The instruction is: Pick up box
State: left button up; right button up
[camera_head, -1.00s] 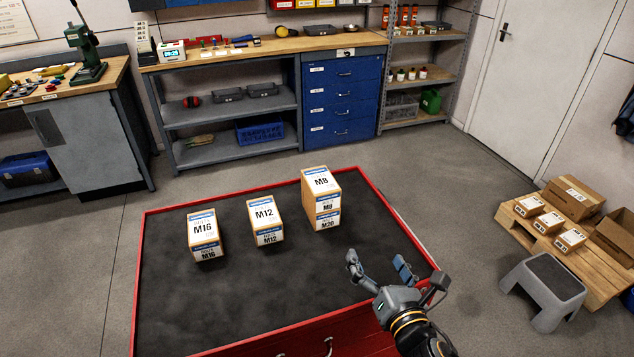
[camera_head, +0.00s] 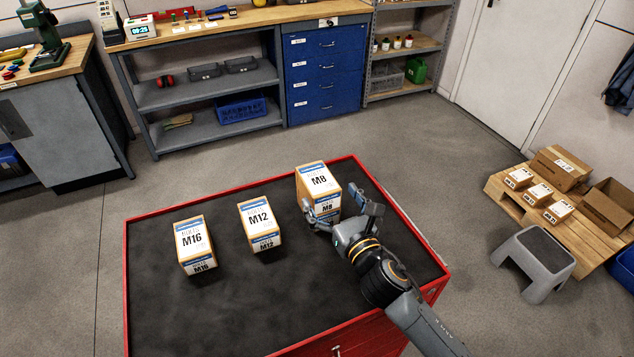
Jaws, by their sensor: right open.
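Three white-labelled cardboard boxes stand on the dark mat (camera_head: 200,320) of the red cart: the M16 box (camera_head: 191,240) at left, the M12 box (camera_head: 257,218) in the middle, and the M8 box (camera_head: 318,180) at right. My left gripper is not in view.
The cart's red rim (camera_head: 415,228) borders the mat, whose front part is clear. A pallet (camera_head: 575,236) with boxes and a grey step stool (camera_head: 537,258) stand on the floor at right. A workbench (camera_head: 225,27) with blue drawers is at the back.

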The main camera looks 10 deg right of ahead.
aim_at(318, 177)
jog(key=shift+w+a, duration=0.1)
jog(key=shift+w, duration=0.45)
jog(key=shift+w+a+p, duration=0.2)
jog(key=shift+w+p, duration=0.3)
jog(key=shift+w, duration=0.4)
jog(key=w, duration=0.3)
jog(key=shift+w+a+f+p, duration=0.1)
jog(key=shift+a+f+p, duration=0.05)
jog(key=shift+a+p, duration=0.25)
jog(key=shift+w, duration=0.2)
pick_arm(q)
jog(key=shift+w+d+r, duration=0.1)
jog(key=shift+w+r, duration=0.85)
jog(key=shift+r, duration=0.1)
pick_arm(e)
jog(key=shift+c, duration=0.5)
jog(key=shift+f, duration=0.1)
jog(key=c, duration=1.5)
jog(key=shift+c, duration=0.3)
jog(key=shift+r, duration=0.2)
